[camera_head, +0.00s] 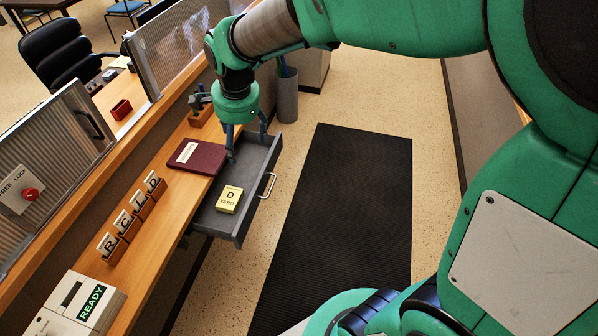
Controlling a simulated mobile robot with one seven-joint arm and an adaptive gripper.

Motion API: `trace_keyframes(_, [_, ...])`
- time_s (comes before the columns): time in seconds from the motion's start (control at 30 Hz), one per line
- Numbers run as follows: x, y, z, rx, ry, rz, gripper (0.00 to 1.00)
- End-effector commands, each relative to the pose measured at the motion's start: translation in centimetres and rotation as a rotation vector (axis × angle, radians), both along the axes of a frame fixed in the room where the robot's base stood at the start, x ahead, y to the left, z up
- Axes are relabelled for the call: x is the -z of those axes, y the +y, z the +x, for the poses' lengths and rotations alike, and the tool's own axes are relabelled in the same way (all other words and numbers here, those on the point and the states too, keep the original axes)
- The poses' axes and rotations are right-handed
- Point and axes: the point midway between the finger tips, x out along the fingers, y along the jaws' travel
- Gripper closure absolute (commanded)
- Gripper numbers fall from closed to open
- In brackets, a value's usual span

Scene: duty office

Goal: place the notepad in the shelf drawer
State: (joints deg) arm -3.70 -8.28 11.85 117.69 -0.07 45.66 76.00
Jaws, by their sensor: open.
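A grey drawer (243,222) under the wooden counter is pulled open toward the walkway. A small yellow pad (229,200) marked "D YARD" lies flat inside it, toward the near end. A dark red book or pad (197,157) with a pale label lies flat on the counter beside the drawer's far part. I cannot tell for sure which of the two is the notepad. My gripper (247,141) points down at the drawer's far end, with its fingers apart and nothing seen between them. One finger is close to the red book's right edge; I cannot tell whether it touches.
Letter blocks (132,218) stand in a row on the counter, with a "READY" box (80,304) nearer. A stamp holder (203,108) stands behind the red book. Glazed screens (52,165) line the counter's left. A grey bin (287,95) stands beyond the drawer; the black mat (345,200) is clear.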

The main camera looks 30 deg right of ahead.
Motion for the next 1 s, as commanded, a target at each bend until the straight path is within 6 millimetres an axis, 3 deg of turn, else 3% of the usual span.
trace_keyframes(0.2, [-4.4, -1.1, -5.3, -0.261, -0.067, -0.07, 0.24])
trace_keyframes(0.5, [-8.0, -2.3, -12.9, -0.618, -0.145, -0.194, 0.24])
trace_keyframes(0.8, [-9.5, -3.1, -20.2, -0.961, -0.209, -0.345, 0.24])
trace_keyframes(1.0, [-9.5, -3.4, -23.4, -1.119, -0.23, -0.425, 0.24])
